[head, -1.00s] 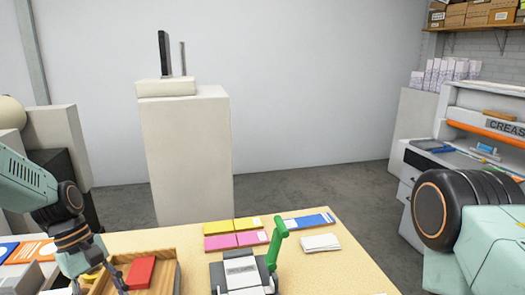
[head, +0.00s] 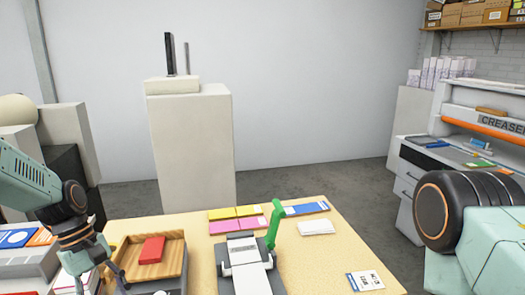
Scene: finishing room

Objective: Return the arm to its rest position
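My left gripper (head: 108,279) is low at the left, over the near left edge of the wooden tray (head: 172,262). Its fingers look spread, with nothing seen between them. A red block (head: 152,249) lies in the tray, to the right of the fingers and apart from them. My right arm shows only as a large dark joint and pale green link at the right edge; its gripper is outside the picture.
On the table (head: 330,265) stand a grey-white device (head: 247,262) with a green lever (head: 275,222), yellow packs (head: 235,212), pink packs (head: 238,224), a blue pack (head: 305,209), white cards (head: 316,227) and a printed card (head: 365,281). The creaser (head: 480,130) is at right.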

